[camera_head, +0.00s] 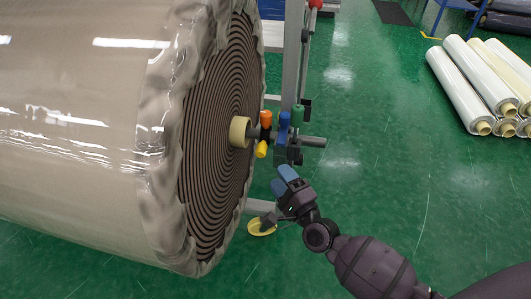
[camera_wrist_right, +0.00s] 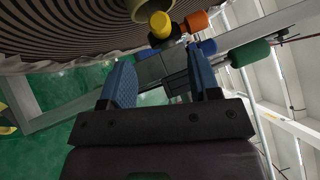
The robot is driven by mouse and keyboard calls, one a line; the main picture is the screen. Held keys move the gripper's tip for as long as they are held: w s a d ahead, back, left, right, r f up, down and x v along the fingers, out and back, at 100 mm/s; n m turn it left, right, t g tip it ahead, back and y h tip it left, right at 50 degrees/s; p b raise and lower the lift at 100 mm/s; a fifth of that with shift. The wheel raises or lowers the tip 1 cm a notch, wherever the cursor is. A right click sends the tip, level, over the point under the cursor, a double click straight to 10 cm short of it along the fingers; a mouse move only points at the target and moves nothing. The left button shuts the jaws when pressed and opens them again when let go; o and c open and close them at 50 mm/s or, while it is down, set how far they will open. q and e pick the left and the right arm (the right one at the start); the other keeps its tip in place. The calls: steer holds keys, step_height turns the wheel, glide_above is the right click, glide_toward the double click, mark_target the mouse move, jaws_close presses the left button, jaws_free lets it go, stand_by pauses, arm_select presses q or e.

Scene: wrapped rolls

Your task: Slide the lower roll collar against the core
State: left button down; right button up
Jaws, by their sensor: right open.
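The large wrapped roll (camera_head: 90,110) fills the left of the head view, its layered end facing right. Its pale core (camera_head: 239,132) sticks out around a grey shaft. A black collar (camera_head: 266,133) with an orange knob (camera_head: 266,117) and a yellow knob (camera_head: 262,149) sits on the shaft, with a short stretch of shaft seeming to show between it and the core. My right gripper (camera_head: 284,181) is open and empty, below and slightly right of the collar. In the wrist view its blue fingers (camera_wrist_right: 160,58) point toward the yellow knob (camera_wrist_right: 160,25). My left gripper is out of view.
A blue block (camera_head: 284,124) and green knob (camera_head: 297,116) sit on the shaft's outer side at an upright grey stand (camera_head: 293,55). Several smaller rolls (camera_head: 480,80) lie at upper right. Green floor between is clear.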

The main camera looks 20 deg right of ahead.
mark_target(264, 156)
steer(key=x, duration=1)
steer(key=shift+s, duration=0.1)
jaws_close()
